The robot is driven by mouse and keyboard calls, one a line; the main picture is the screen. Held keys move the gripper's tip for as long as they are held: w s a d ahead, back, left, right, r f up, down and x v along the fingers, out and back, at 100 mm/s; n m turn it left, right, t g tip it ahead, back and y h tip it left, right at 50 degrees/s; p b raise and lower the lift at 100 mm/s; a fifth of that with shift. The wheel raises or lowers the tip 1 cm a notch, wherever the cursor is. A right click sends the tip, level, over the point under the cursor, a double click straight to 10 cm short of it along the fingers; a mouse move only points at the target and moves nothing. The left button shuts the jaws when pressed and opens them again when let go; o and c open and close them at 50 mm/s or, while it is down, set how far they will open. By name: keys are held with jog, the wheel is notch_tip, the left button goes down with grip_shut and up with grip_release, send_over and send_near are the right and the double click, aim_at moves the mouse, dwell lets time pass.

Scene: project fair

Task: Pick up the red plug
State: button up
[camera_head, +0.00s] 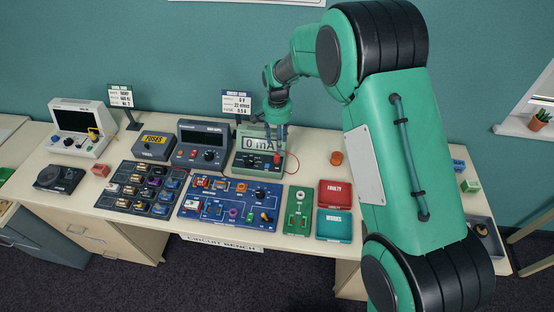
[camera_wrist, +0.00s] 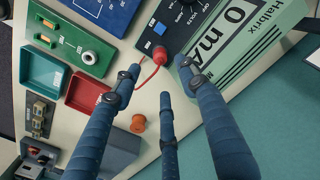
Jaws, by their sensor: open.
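The red plug (camera_wrist: 160,55) is a small rounded red piece at the edge of the dark panel of the 0 mA meter (camera_wrist: 236,28), with a thin red wire curving from it. In the head view the red plug (camera_head: 277,158) shows small at the right of the meter (camera_head: 247,164), below my gripper (camera_head: 277,149). In the wrist view my gripper (camera_wrist: 160,76) has its blue fingers spread, with nothing between them. The plug shows in the gap between the fingertips. I cannot tell how far above it the tips are.
The red FAULTY tray (camera_head: 335,193) and green WORKS tray (camera_head: 334,225) lie to the right. An orange spool (camera_head: 336,158) stands near them. A green board (camera_head: 298,210) and blue circuit board (camera_head: 230,201) lie in front of the meter. A sign (camera_head: 237,103) stands behind it.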

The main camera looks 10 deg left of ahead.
aim_at(277, 154)
jog(key=shift+f, duration=1.65)
jog(key=shift+f, duration=2.6)
grip_shut()
